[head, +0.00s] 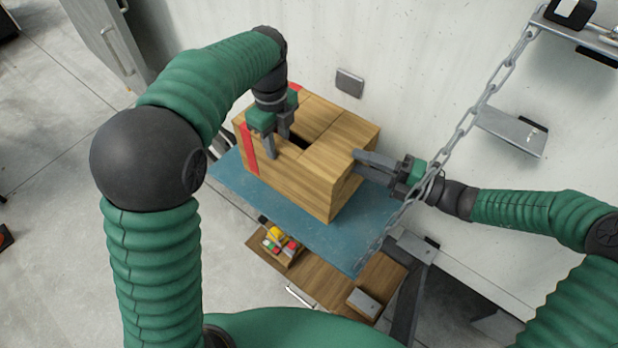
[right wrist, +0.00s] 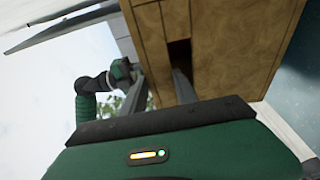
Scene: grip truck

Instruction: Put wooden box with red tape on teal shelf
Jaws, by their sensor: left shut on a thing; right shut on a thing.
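The wooden box with red tape (head: 310,170) is on or just above the teal shelf (head: 300,221) in the head view; I cannot tell whether it is fully resting. A red tape strip runs down its left end, and a dark slot shows in its top. My left gripper (head: 277,147) is shut on the box's top front edge near the tape. My right gripper (head: 362,162) is shut on the box's right side. In the right wrist view the box (right wrist: 225,45) fills the upper right, with one finger of my right gripper (right wrist: 165,92) in a dark slot.
A chain (head: 470,115) hangs in front of the shelf's right side. Below is a wooden surface (head: 325,285) with a small box of coloured items (head: 279,247) and a grey-topped box (head: 364,303). A pale wall stands behind. Open floor lies to the left.

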